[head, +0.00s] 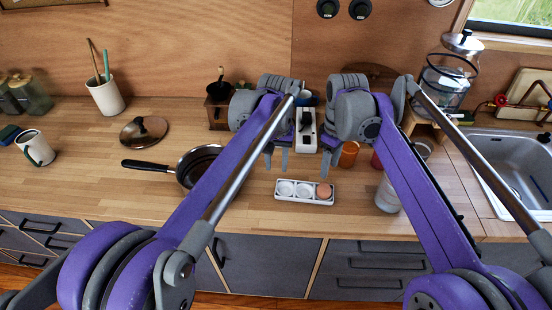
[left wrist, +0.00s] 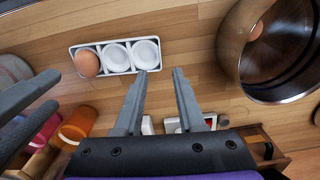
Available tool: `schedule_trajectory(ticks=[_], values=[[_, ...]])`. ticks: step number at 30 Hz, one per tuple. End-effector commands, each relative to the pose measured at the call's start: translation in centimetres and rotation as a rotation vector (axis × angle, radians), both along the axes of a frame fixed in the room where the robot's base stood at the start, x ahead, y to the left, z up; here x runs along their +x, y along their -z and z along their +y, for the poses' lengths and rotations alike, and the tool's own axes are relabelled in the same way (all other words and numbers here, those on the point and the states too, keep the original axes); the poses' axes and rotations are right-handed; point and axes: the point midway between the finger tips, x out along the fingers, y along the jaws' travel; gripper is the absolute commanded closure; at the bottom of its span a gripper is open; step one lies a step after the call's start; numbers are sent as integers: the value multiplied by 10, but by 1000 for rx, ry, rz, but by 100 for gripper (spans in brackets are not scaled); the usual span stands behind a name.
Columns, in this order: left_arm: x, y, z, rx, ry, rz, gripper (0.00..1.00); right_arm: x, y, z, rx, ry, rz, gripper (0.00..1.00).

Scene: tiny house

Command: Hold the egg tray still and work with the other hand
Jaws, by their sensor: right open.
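The white egg tray (head: 305,201) lies on the counter near its front edge. It has three round cups in a row. A brown egg (head: 324,191) sits in the right cup; the other two cups look empty. The tray also shows in the left wrist view (left wrist: 102,43), with the egg (left wrist: 87,63) at its left end. My left gripper (head: 276,160) is open and empty, behind the tray; its fingertips show apart in the left wrist view (left wrist: 160,72). My right gripper (head: 329,160) is open and empty, also behind the tray and apart from it.
A pan (head: 194,172) stands left of the tray, partly behind my left arm. An orange cup (head: 349,154) stands behind the tray to the right. A sink (head: 510,160) is at the far right.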

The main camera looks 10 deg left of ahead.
Motion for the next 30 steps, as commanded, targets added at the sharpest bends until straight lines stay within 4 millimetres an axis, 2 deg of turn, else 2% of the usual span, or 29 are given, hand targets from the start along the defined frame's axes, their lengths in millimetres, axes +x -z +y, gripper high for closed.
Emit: schedule_trajectory(ticks=[9, 15, 21, 28, 30], values=[[0, 58, 0, -1, 0, -1, 61, 0, 0, 0, 0, 0, 0, 50], [0, 84, 0, -1, 0, -2, 61, 0, 0, 0, 0, 0, 0, 50], [0, 93, 0, -1, 0, -2, 61, 0, 0, 0, 0, 0, 0, 50], [0, 93, 0, -1, 0, -2, 61, 0, 0, 0, 0, 0, 0, 50], [0, 93, 0, -1, 0, -2, 72, 0, 0, 0, 0, 0, 0, 50]])
